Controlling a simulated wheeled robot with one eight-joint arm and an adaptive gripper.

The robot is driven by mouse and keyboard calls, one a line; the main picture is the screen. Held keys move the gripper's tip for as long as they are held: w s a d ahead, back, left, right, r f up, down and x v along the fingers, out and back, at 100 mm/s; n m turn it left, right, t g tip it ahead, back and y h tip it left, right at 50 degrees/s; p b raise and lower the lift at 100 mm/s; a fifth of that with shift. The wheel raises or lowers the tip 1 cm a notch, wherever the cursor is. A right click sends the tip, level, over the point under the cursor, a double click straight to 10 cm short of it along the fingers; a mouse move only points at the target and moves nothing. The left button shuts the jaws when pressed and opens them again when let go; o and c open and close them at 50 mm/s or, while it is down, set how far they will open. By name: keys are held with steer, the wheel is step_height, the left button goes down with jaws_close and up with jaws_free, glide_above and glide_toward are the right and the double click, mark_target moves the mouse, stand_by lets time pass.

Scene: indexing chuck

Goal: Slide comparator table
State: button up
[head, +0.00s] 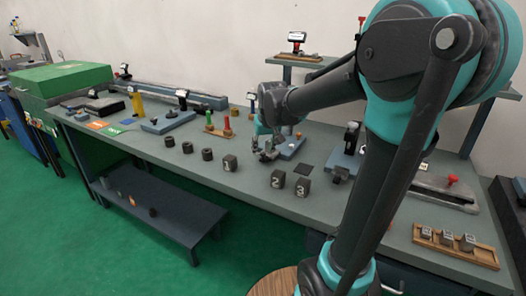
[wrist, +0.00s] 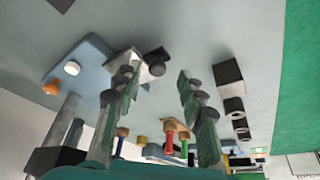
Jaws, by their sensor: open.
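A blue plate (head: 291,148) lies on the bench beside my gripper in the head view. The wrist view shows the blue plate (wrist: 80,62) at upper left, with a white round knob (wrist: 72,68), an orange knob (wrist: 50,88) and a pale block (wrist: 124,62) at its edge. I cannot tell for certain that this is the comparator table. My gripper (head: 266,154) is low over the bench; in the wrist view its fingers (wrist: 160,80) are spread with nothing between them. The left finger overlaps part of the plate and block, so contact is unclear.
Numbered dark blocks, including block 1 (head: 230,163), block 2 (head: 278,179) and block 3 (head: 302,187), stand near the front edge. Dark rings (head: 187,148) line up to the left. Red and green posts (head: 227,127) stand behind. Another blue plate (head: 168,122) lies further left.

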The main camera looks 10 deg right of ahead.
steer(key=v, duration=1)
steer(key=shift+s+r, duration=0.2)
